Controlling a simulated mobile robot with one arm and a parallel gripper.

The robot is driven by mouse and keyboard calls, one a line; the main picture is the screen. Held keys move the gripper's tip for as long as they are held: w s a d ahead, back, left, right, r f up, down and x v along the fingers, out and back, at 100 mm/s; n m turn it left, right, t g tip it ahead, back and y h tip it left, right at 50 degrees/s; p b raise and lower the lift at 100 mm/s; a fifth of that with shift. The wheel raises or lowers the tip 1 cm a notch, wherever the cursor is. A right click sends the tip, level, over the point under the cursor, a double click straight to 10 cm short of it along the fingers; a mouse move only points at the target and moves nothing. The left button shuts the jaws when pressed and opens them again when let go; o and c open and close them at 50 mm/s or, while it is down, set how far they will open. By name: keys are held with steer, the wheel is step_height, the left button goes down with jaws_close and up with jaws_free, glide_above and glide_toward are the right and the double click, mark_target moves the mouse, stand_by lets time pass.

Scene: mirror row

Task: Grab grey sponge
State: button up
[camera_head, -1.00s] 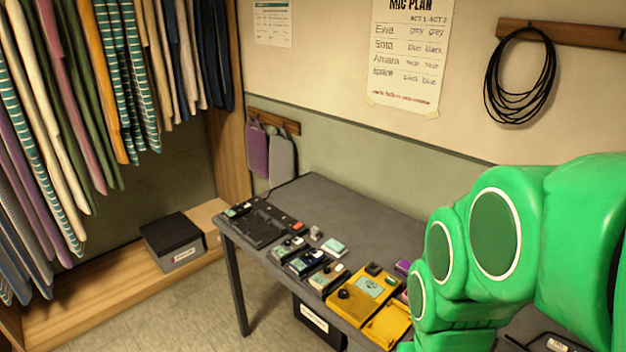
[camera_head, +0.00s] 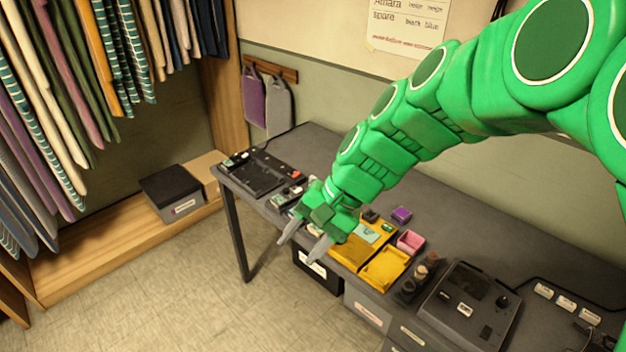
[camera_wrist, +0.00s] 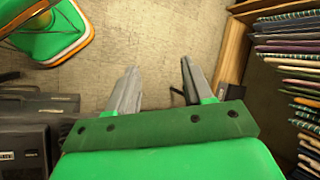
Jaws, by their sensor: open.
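My gripper (camera_head: 301,249) is open and empty, its two grey fingers apart over the front edge of the dark table (camera_head: 460,240). It also shows in the wrist view (camera_wrist: 158,68), with bare floor between and beyond the fingers. I cannot make out a grey sponge for certain in either view now. My wrist and forearm cover part of the tabletop beyond the gripper. A yellow open case (camera_head: 386,268) lies to the right of the gripper, with a small dark block (camera_head: 370,215) at its far side.
A black tray (camera_head: 262,178) lies at the table's left end. A pink box (camera_head: 410,242), a purple block (camera_head: 401,215) and a dark console (camera_head: 468,300) stand to the right. Clothes hang at the left above a lidded box (camera_head: 172,192). Open floor (camera_head: 190,290) lies in front.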

steer(key=w+a+f+m+t+y, duration=0.25)
steer(key=w+m, duration=0.25)
steer(key=w, duration=0.9)
steer(key=w+a+f+m+t+y, duration=0.15)
steer(key=w+a+m+y, duration=0.35)
steer(key=w, duration=0.9)
steer(key=w+d+f+m+t+h, duration=0.1)
steer(key=w+d+f+m+t, duration=0.1)
steer(key=w+d+f+m, duration=0.2)
steer(key=w+d+f+m+t+h, duration=0.2)
steer(key=w+d+f+m, duration=0.3)
steer(key=w+f, duration=0.3)
steer(key=w+d+f+m+t+h, duration=0.1)
steer(key=w+d+f+m+t, duration=0.1)
steer(key=w+d+f+m, duration=0.2)
steer(key=shift+w+d+f+t+h, duration=0.2)
steer(key=shift+w+d+f, duration=0.45)
steer(key=shift+w+f, duration=0.2)
steer(key=shift+w+d+f+t+h, duration=0.15)
steer(key=shift+w+d+f+t, duration=0.05)
steer(key=shift+w+d+f, duration=0.55)
steer(key=shift+x, duration=3.95)
steer(key=shift+d, duration=0.1)
jaws_close()
